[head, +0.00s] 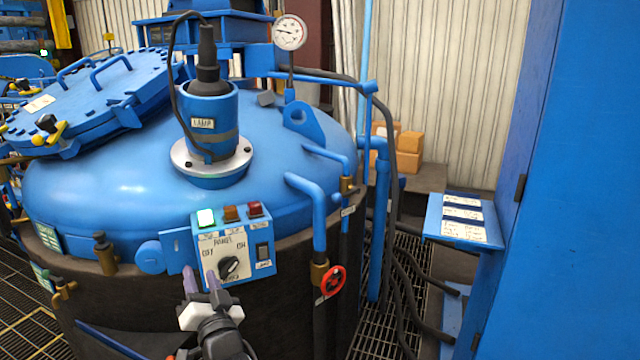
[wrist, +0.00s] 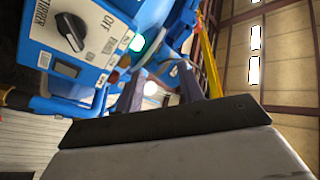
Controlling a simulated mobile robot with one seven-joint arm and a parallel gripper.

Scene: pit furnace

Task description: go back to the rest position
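My gripper (head: 201,279) is in front of the lower left part of the control panel (head: 234,241) in the head view. Its two purple-grey fingers are apart, with nothing between them. The black rotary knob (head: 229,267) is just right of the fingertips; I cannot tell the exact distance. The panel's green lamp (head: 205,217) is lit; the amber and red lamps beside it look dark. In the wrist view the fingers (wrist: 161,78) are spread, and the knob (wrist: 72,31) is at upper left, clear of them.
The blue furnace vessel (head: 100,190) fills the left and middle, with a hinged hatch (head: 95,95). A red valve wheel (head: 333,281) and pipes stand right of the panel. A blue cabinet (head: 570,180) with a label shelf (head: 462,220) bounds the right. Cables lie on the grated floor between.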

